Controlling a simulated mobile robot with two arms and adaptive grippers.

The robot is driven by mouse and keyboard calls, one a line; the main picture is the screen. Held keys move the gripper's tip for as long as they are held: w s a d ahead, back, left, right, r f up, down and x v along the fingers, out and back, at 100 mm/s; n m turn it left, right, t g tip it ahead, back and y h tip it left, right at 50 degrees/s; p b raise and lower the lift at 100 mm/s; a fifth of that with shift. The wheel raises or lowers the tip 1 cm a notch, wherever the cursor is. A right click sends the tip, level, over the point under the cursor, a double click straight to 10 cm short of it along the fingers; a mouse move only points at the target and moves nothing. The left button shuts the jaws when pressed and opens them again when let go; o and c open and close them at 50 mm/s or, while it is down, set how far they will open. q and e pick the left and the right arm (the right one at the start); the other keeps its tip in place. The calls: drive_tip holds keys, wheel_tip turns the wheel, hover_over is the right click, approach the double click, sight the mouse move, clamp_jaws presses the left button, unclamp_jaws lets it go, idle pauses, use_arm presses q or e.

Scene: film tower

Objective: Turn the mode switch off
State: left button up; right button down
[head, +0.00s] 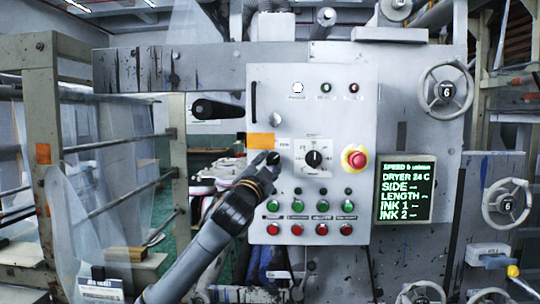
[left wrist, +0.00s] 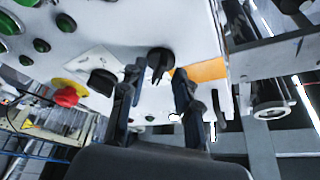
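On the grey control panel (head: 360,240), a black rotary switch (left wrist: 160,60) sits beside an orange label (head: 261,141), which also shows in the left wrist view (left wrist: 205,70). My left gripper (head: 268,160) is in front of this switch and largely hides it in the head view. In the left wrist view the gripper's two fingers (left wrist: 157,76) are apart, one on each side of the switch, with gaps visible. A second black rotary knob (head: 314,158) on a white dial plate is to its right. No label naming the mode switch is legible. My right gripper is not in view.
A red emergency button (head: 355,158) with a yellow collar is right of the dial. Green buttons (head: 322,206) and red buttons (head: 322,229) line the lower panel. A black handle (head: 215,109) juts out at left. A text display (head: 405,190) and handwheels (head: 446,92) are at right.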

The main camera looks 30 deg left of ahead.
use_arm(q)
drive_tip(key=shift+w, duration=0.35)
drive_tip(key=shift+c, duration=0.4)
clamp_jaws()
